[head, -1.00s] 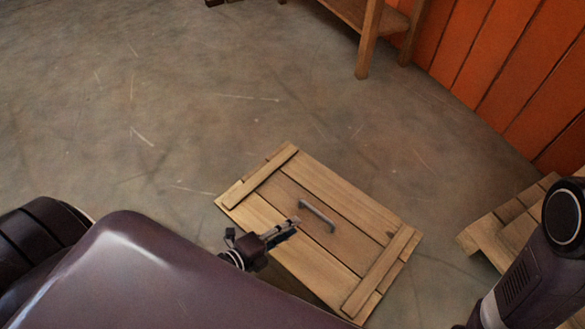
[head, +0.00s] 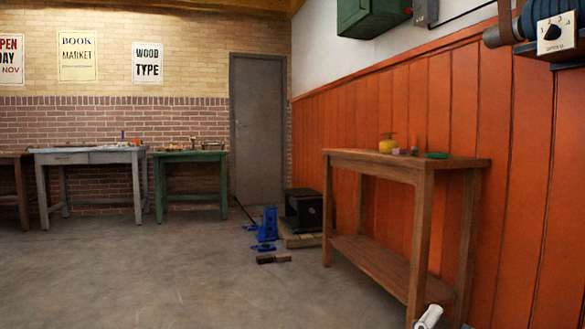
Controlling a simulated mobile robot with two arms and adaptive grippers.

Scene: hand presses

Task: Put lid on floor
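The wooden lid is not in view now; the head view looks across the room. The bare concrete floor (head: 160,275) fills the lower left and middle of the head view. Neither gripper can be made out. A small pale, rounded part at the bottom edge on the right may belong to my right arm, but no fingers show on it.
A wooden side table (head: 400,160) with small items stands along the orange wall (head: 500,200). A blue tool (head: 268,225) and a black box (head: 304,210) are near the grey door (head: 258,130). Grey (head: 90,157) and green (head: 190,155) workbenches line the back wall.

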